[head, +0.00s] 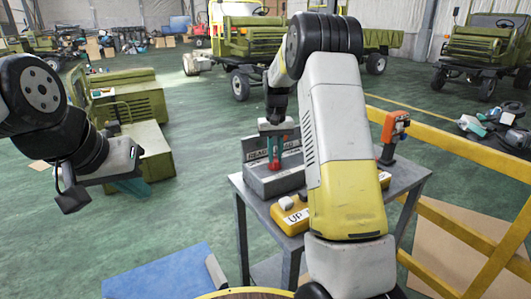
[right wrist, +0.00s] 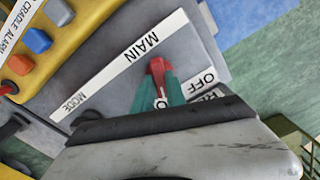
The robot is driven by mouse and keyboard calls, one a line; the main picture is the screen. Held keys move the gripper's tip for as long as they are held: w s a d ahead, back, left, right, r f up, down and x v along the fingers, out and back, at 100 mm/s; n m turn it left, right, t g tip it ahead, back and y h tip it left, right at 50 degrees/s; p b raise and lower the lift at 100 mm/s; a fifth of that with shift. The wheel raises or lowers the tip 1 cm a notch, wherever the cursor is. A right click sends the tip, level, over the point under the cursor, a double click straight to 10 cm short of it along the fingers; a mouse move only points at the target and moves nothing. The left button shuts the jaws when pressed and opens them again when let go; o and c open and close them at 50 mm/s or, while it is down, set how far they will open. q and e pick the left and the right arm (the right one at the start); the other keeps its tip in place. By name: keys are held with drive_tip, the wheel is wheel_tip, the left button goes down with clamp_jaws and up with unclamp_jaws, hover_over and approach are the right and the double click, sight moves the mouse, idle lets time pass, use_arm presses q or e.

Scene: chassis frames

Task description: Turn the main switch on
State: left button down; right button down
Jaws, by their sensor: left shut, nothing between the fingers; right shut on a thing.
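The main switch has a red handle (head: 274,166) and sits on a grey control box (head: 273,186) on the table. In the right wrist view the red handle (right wrist: 158,70) shows between my teal fingers, below the MAIN label (right wrist: 140,46). An OFF label (right wrist: 195,83) lies just right of it. My right gripper (head: 273,150) is shut on the handle from above; the right wrist view shows its fingertips (right wrist: 160,88) against it. The fingers hide the lower part of the handle and some lettering. My left gripper (head: 132,186) is shut and empty, well left of the table.
The box stands on a grey table (head: 240,187). A yellow railing (head: 448,138) runs along the right. Green floor is open left of the table.

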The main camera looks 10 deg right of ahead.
sight(275, 157)
drive_tip(key=shift+m, duration=2.3)
drive_tip(key=shift+r, duration=0.1)
drive_tip(key=c, duration=1.4)
unclamp_jaws()
drive_tip(key=shift+o, duration=0.2)
wheel_tip(275, 157, up, 7)
drive_tip(key=shift+r, duration=0.35)
